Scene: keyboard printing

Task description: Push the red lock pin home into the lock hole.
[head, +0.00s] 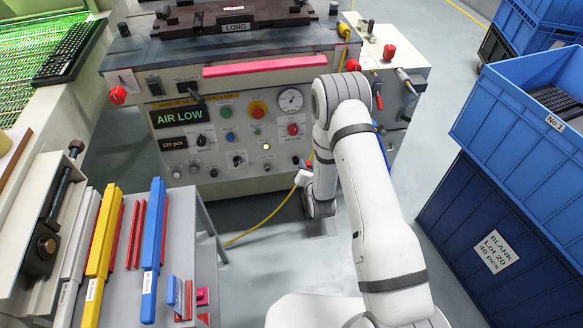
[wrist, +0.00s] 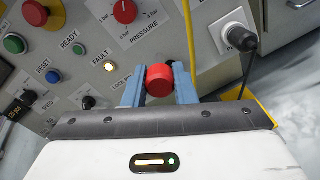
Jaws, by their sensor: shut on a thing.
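My gripper (wrist: 158,98) has its two blue fingers shut on the red lock pin (wrist: 159,78), whose round red head shows between them in the wrist view. The fingers point at the grey machine panel. A label starting with LOCK (wrist: 121,76) is on the panel just left of the fingers. The lock hole is not visible; the pin and fingers cover that part of the panel. I cannot tell whether the pin's tip is in the hole. In the head view my white arm reaches down to the panel's lower right, and the pin is not clear there.
The panel carries an AIR LOW display (head: 181,117), a pressure gauge (head: 290,100) and a red pressure knob (wrist: 125,11). A black plug with a cable (wrist: 240,38) is right of the gripper. A yellow hose (head: 262,222) runs below. Blue crates (head: 500,215) stand at right.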

